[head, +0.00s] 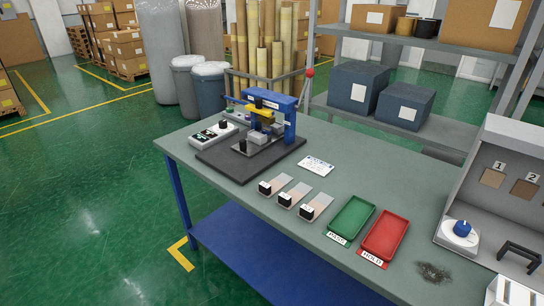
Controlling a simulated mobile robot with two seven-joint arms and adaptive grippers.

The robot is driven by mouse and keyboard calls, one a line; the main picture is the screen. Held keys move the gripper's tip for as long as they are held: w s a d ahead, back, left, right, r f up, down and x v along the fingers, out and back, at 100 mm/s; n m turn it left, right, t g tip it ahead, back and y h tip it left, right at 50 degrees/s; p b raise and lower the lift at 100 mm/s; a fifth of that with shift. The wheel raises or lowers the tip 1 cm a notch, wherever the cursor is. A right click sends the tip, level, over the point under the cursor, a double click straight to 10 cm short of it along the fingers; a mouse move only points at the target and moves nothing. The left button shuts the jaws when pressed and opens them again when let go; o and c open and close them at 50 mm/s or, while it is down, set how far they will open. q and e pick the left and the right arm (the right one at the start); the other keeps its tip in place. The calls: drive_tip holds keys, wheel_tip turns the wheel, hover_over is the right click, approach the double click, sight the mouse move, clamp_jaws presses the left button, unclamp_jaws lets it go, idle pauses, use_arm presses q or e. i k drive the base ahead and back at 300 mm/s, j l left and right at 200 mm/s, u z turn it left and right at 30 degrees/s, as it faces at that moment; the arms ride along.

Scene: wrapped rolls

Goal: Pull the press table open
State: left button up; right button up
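A small press with a blue frame (290,118) stands on a dark base plate (238,165) at the far left part of the workbench. A yellow part (262,111) hangs under its blue top bar. A lever with a red ball (309,72) rises at its right side. Low under the frame is a light grey block (258,137), seemingly on the press table. A black knob (243,145) stands in front of it. How far the table is slid out is too small to tell. Neither of my grippers is in view.
The workbench (330,185) also carries a grey device (213,136), a paper card (316,166), several sample strips with black blocks (285,200), a green tray (352,219) and a red tray (387,235). A grey numbered booth (490,155) stands right. Shelves with boxes rise behind.

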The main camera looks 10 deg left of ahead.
sight(256, 142)
drive_tip(key=i+j, duration=0.25)
drive_tip(key=j, duration=0.2)
drive_tip(key=i+j+z, duration=0.1)
drive_tip(key=i+j, duration=0.15)
drive_tip(key=j, duration=0.15)
drive_tip(key=i+j, duration=0.2)
drive_tip(key=j, duration=0.25)
drive_tip(key=i+j+z, duration=0.1)
drive_tip(key=i+j, duration=0.15)
drive_tip(key=j, duration=0.2)
drive_tip(key=i+j+z, duration=0.1)
drive_tip(key=j, duration=0.35)
drive_tip(key=i+j, duration=0.3)
drive_tip(key=j, duration=0.2)
drive_tip(key=i+j+z, duration=0.1)
drive_tip(key=j, duration=0.35)
drive_tip(key=i+j, duration=0.25)
drive_tip(key=j, duration=0.25)
drive_tip(key=u, duration=0.6)
